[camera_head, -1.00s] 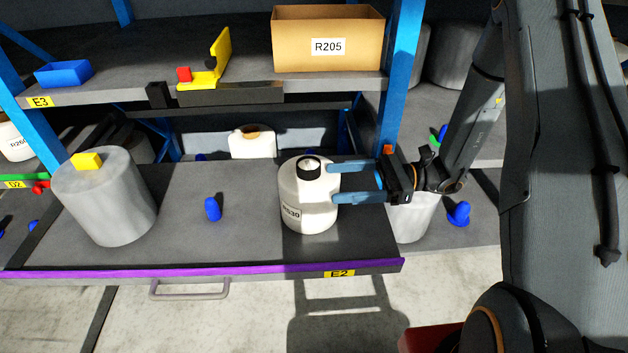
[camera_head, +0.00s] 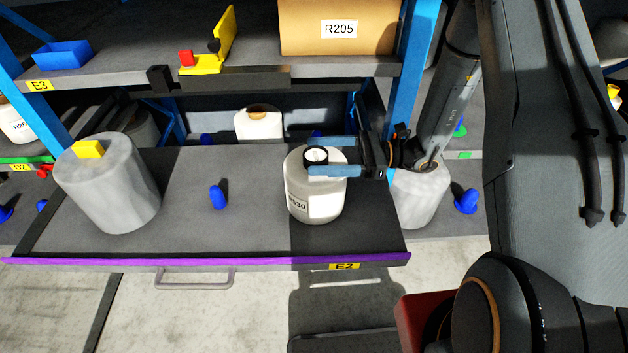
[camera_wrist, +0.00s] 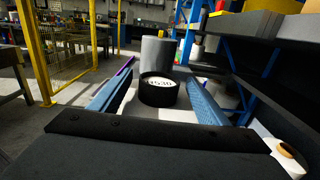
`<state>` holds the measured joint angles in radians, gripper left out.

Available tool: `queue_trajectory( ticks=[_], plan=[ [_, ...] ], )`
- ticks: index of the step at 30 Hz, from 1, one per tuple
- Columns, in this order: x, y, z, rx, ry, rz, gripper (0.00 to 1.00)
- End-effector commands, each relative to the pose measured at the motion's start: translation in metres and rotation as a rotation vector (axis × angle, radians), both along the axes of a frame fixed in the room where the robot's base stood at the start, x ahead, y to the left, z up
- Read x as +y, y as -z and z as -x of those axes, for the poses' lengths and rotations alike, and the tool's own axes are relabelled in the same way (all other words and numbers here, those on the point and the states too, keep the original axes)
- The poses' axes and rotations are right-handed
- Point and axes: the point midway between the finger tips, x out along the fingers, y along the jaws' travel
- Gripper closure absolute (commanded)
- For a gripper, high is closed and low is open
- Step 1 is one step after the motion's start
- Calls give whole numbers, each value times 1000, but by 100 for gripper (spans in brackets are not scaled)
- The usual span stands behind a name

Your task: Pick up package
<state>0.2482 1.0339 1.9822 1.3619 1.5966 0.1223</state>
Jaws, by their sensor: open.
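The likely package is a white, rounded bobbin (camera_head: 316,200) with a label ending in "530". It stands upright on the right of the pulled-out grey shelf marked E2. Its black top ring (camera_head: 316,157) also shows in the wrist view (camera_wrist: 157,97), with white, lettered material inside. My gripper (camera_head: 309,156) is open at the bobbin's top, coming in from the right. Its blue fingers lie on either side of the ring, one behind and one in front. In the wrist view the ring sits between the fingers, with gaps on both sides.
A grey cylinder (camera_head: 108,190) with a yellow block on top stands on the shelf's left. A small blue peg (camera_head: 218,197) stands mid-shelf. Above is a shelf with the cardboard box R205 (camera_head: 338,29). A blue post (camera_head: 411,80) rises close behind my gripper.

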Motion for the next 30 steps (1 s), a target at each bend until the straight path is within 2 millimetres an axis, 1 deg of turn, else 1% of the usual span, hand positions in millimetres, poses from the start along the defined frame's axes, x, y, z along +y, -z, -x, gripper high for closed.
queue_trajectory(
  ticks=[1,4,11,14,18,23,24,30],
  plan=[
    [7,-1,1,1,-2,0,31],
    [13,0,0,0,-2,0,31],
    [15,0,0,0,-3,0,31],
    [15,0,0,0,-3,0,46],
    [15,0,0,0,-4,0,69],
    [15,0,0,0,-4,0,96],
    [15,0,0,0,-4,0,100],
    [15,-1,0,-1,-4,-3,100]
  ],
)
